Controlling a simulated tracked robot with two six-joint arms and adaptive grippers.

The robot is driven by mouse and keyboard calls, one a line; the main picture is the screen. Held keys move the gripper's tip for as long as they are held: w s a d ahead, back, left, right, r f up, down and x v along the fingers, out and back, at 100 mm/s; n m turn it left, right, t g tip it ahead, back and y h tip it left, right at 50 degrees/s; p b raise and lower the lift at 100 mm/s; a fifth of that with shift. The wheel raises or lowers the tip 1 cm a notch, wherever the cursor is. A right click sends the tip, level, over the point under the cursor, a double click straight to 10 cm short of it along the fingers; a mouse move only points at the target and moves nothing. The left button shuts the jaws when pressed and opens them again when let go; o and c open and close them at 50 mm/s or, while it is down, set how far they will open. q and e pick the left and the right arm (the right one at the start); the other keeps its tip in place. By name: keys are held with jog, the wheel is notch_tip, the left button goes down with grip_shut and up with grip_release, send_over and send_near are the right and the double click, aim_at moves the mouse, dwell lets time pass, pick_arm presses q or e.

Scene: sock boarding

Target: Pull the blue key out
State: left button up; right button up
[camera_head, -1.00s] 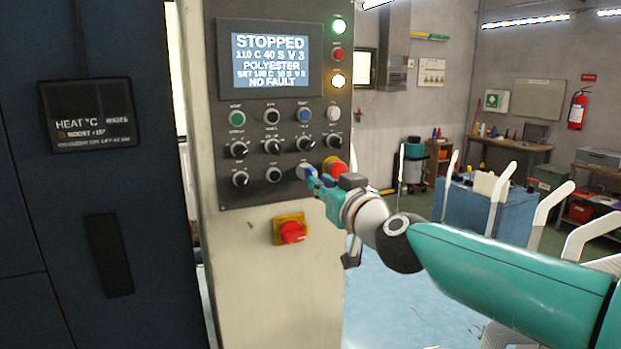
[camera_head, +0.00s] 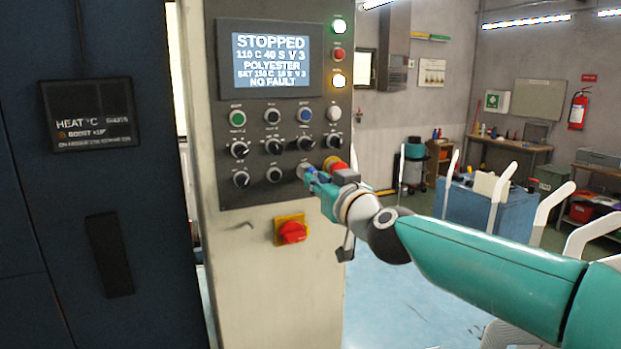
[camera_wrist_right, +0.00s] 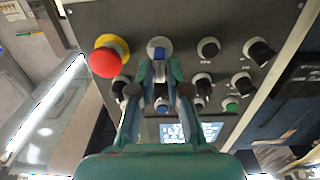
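The blue key (camera_wrist_right: 159,54) shows in the right wrist view at its round silver lock (camera_wrist_right: 158,45) on the dark control panel. In the head view the lock (camera_head: 302,169) is at the panel's lower right, and the gripper partly hides the key. My right gripper (camera_head: 311,179) is right at the key. In the right wrist view its two teal fingers (camera_wrist_right: 160,67) are on either side of the key, with a gap between them partly filled by something grey. I cannot tell whether they touch the key. My left gripper is not in view.
A red mushroom button (camera_wrist_right: 106,62) on a yellow ring is close beside the key. Black knobs (camera_head: 240,150) and buttons fill the panel around it. A red rotary switch (camera_head: 292,232) on a yellow plate is below. The screen (camera_head: 270,62) reads STOPPED.

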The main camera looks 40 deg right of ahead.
jog(key=shift+x, duration=1.15)
jog(key=shift+s, duration=0.15)
dwell(0.4)
grip_shut()
